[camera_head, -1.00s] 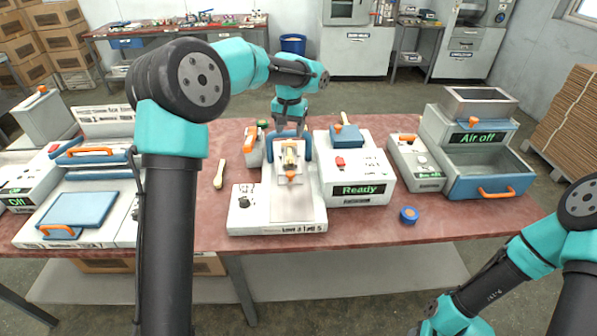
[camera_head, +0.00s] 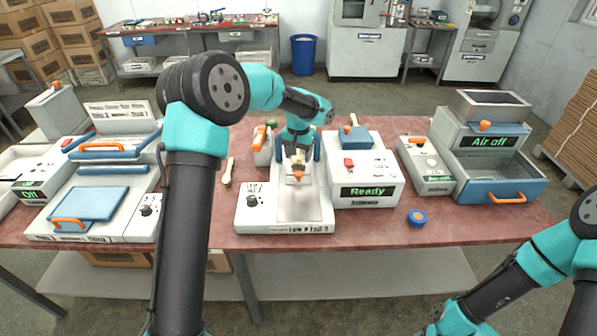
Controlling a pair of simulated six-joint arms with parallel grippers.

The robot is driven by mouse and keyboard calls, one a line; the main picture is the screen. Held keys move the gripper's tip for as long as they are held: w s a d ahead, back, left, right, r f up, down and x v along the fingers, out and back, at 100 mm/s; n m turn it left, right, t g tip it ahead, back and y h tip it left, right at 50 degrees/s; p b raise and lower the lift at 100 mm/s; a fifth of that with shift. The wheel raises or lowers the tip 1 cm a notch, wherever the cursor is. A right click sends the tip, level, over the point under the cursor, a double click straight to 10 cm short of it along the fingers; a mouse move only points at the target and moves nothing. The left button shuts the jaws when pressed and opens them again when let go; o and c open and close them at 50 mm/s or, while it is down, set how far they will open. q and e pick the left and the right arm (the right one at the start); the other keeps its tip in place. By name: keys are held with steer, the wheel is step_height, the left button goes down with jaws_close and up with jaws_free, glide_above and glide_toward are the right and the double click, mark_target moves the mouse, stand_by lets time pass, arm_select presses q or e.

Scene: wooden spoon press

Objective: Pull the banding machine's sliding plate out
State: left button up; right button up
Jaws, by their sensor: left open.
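The banding machine appears to be the white unit in the middle of the table, with a blue arch and a box whose display reads "Ready" (camera_head: 368,191). Its sliding plate (camera_head: 297,166) is a small pale plate with an orange knob (camera_head: 298,177) at its front, at the back of a grey channel (camera_head: 298,205). My left gripper (camera_head: 296,152) points down over the plate, between the arch posts, just behind the knob. It is open. It hides most of what lies on the plate, and I cannot tell whether it touches. My right gripper is out of view; only its arm shows at lower right.
A loose wooden spoon (camera_head: 228,172) lies left of the machine. A press with blue plates (camera_head: 88,204) stands left, and a blue bin unit marked "Air off" (camera_head: 490,188) right. The channel before the plate is clear.

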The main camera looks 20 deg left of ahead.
mark_target(298, 172)
arm_select(q)
step_height(298, 172, down, 8)
steer(key=shift+r, duration=0.1)
stand_by(0.4)
jaws_close()
stand_by(0.3)
